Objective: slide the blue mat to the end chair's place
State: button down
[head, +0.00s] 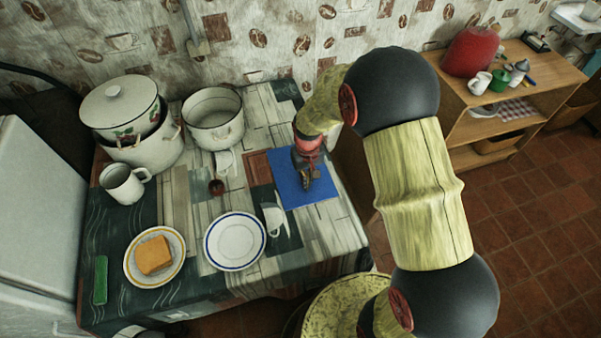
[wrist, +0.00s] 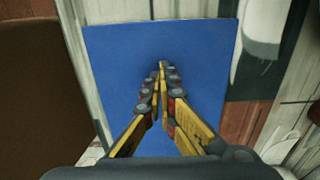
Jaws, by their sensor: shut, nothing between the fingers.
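The blue mat (head: 291,188) lies flat near the right end of the table, beside a tipped white cup. My gripper (head: 307,186) points down over the mat with its fingers closed together and nothing between them. In the wrist view the fingertips (wrist: 162,66) come together over the middle of the blue mat (wrist: 115,55). I cannot tell whether they touch its surface.
A white cup (head: 274,220) lies left of the mat, near an empty plate (head: 234,242). A plate with bread (head: 155,256), a mug (head: 122,184) and enamel pots (head: 213,118) stand further left. A wooden shelf (head: 510,105) stands beyond the table's right side.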

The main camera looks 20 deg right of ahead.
jog(key=shift+w+f, duration=0.1)
jog(key=shift+f, duration=0.05)
jog(key=shift+w+a+f, duration=0.1)
jog(key=shift+w+a, duration=0.05)
jog(key=shift+w, duration=2.3)
jog(key=shift+r+p, duration=2.45)
jog(key=shift+r, duration=1.15)
